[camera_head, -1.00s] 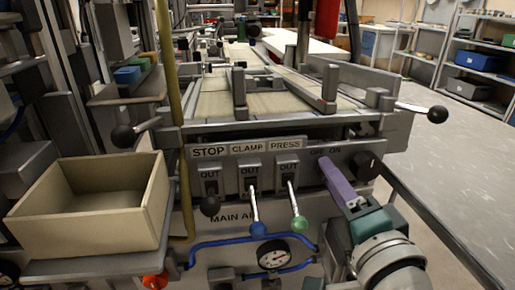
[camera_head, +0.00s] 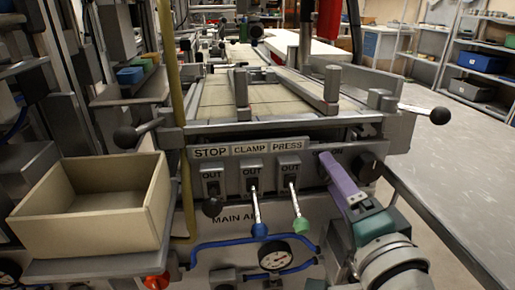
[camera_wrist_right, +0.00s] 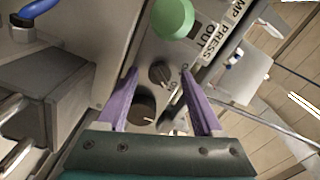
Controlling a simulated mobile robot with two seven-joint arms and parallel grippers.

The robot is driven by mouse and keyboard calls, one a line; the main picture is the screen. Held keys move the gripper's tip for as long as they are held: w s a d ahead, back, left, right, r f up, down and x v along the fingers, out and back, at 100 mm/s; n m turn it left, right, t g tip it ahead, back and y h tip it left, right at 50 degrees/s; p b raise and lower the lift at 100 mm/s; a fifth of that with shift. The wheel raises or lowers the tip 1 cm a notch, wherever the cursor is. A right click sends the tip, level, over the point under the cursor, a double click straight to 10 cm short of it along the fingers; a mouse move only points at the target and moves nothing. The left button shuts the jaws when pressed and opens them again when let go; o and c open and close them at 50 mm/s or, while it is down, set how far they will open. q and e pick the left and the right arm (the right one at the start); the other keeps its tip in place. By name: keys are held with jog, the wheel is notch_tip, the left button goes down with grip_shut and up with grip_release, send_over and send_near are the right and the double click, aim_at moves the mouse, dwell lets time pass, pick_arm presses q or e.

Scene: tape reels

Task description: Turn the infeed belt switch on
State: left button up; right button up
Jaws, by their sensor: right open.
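A small dark rotary knob (camera_wrist_right: 160,74) sits on the grey panel in the right wrist view, with partly readable lettering by it. It looks like the belt switch, but its own name cannot be read. My right gripper (camera_wrist_right: 159,74) has two purple fingers, open, with the knob between their tips in the picture. I cannot tell whether they touch it. In the head view my right gripper (camera_head: 325,156) reaches the panel's right part and hides the small knob and most of its label. A larger dark knob (camera_wrist_right: 145,108) is beside it. My left gripper is not in view.
The panel carries STOP, CLAMP and PRESS levers; the PRESS lever has a green ball (camera_head: 300,226), the CLAMP lever a blue ball (camera_head: 259,230). A pressure gauge (camera_head: 274,255) is below. A tan bin (camera_head: 85,222) stands left. A grey table (camera_head: 455,190) is at right.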

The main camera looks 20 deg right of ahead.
jog(key=v, duration=1)
jog(key=a+r+n+g+y+p, duration=0.6)
jog(key=a+r+n+y+p, duration=0.3)
jog(key=n+p, duration=0.25)
jog(key=s+d+r+n+g+h+p, duration=0.45)
jog(key=s+r+n+g+p, duration=0.3)
jog(key=s, duration=0.25)
notch_tip(320, 180, up, 37)
jog(key=p, duration=3.7)
jog(key=shift+s+d+f+p, duration=0.15)
jog(key=shift+s+d+p, duration=0.15)
jog(key=shift+s+d, duration=0.1)
